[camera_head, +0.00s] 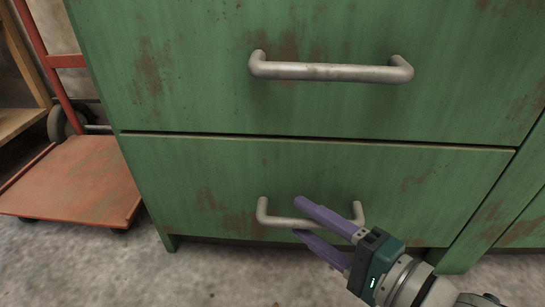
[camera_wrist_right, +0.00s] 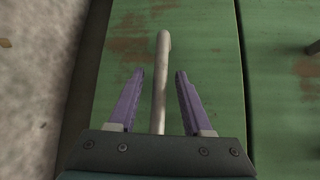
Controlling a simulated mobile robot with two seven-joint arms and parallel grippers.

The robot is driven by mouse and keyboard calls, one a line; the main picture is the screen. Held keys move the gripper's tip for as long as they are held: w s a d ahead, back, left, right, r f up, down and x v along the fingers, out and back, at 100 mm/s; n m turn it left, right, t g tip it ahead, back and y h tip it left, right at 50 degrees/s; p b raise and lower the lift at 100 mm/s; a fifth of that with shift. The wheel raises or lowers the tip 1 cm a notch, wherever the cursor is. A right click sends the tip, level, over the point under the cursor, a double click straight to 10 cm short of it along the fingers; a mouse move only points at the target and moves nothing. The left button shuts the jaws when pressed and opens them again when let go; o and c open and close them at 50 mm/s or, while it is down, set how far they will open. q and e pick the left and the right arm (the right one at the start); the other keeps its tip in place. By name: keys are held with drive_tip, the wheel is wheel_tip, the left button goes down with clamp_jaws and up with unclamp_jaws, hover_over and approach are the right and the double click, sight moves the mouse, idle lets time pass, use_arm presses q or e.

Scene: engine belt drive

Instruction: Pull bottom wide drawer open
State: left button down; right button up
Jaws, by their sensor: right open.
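The bottom wide drawer (camera_head: 200,165) is a green, rust-stained front low on the cabinet, and it sits flush and closed. Its grey bar handle (camera_head: 275,219) runs across the front, partly hidden by my right gripper. My right gripper (camera_head: 298,218) has purple fingers, one above and one below the handle bar. In the right wrist view the handle (camera_wrist_right: 160,85) lies between the two open fingers (camera_wrist_right: 157,78), with a gap on each side. My left gripper is out of view.
An upper drawer with its own grey handle (camera_head: 330,72) is closed above. A red hand truck (camera_head: 85,180) stands on the floor to the left. The concrete floor (camera_head: 220,275) in front of the cabinet is clear.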

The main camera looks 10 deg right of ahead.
drive_tip(key=shift+w+a, duration=0.1)
drive_tip(key=shift+w, duration=0.05)
clamp_jaws()
idle(0.4)
idle(1.0)
